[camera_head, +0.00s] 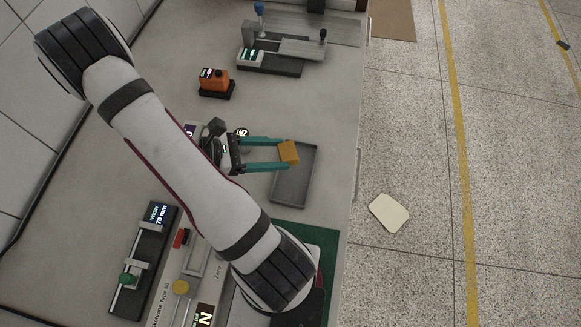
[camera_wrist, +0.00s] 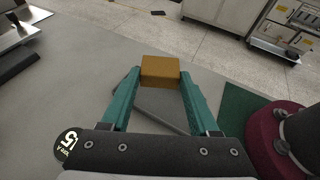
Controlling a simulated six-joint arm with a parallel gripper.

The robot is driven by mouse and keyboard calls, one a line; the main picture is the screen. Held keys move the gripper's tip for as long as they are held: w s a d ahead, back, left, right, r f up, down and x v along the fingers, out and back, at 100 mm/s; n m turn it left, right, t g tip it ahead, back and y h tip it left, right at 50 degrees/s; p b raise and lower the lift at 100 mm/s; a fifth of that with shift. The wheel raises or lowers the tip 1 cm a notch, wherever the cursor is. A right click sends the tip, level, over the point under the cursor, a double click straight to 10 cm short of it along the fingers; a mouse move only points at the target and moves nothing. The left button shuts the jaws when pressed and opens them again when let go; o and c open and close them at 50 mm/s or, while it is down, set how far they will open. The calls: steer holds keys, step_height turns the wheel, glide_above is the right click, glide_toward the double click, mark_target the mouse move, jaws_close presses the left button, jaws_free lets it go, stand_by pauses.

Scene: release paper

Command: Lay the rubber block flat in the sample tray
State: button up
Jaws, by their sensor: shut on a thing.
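The rubber block is a small orange-yellow block (camera_head: 289,151). My gripper (camera_head: 284,153) has its two teal fingers shut on it. In the wrist view the block (camera_wrist: 160,70) sits between the fingertips, one finger on each side. The sample tray is a shallow grey rectangular tray (camera_head: 293,188) on the bench, its long side running front to back. The block is held over the tray's far part in the head view; the height of the gap is hard to tell. In the wrist view the tray (camera_wrist: 150,104) lies below and behind the block, partly hidden by the gripper.
An orange device (camera_head: 214,80) and a grey bench instrument (camera_head: 275,62) stand farther back. A width gauge (camera_head: 143,262) and another instrument (camera_head: 190,285) stand at the front left. A green mat (camera_head: 318,240) lies near my base. The bench's right edge is close to the tray.

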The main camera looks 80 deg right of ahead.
mark_target(282, 176)
steer(key=shift+m+y, duration=0.5)
steer(key=f, duration=0.2)
steer(key=s+f, duration=0.1)
steer(key=f, duration=0.5)
steer(key=shift+s+d+f, duration=0.1)
steer(key=shift+s+f, duration=0.05)
steer(key=shift+s, duration=0.1)
steer(key=o, duration=1.4)
steer(key=shift+f, duration=0.1)
steer(key=shift+c, duration=0.2)
steer(key=v, duration=1.2)
steer(key=shift+w, duration=0.1)
steer(key=s+a+r+m+t+y, duration=0.1)
steer(key=a+r+m+t+y, duration=0.2)
steer(key=a, duration=0.9)
steer(key=s+a+r+m+t+y, duration=0.1)
steer(key=a+r+m+t+y, duration=0.2)
steer(key=a+r+m+t, duration=0.3)
steer(key=a+r+t, duration=0.3)
steer(key=a+r, duration=0.3)
steer(key=r, duration=0.2)
steer(key=shift+s+a+m, duration=0.25)
steer(key=shift+a+m, duration=0.05)
steer(key=shift+a, duration=0.05)
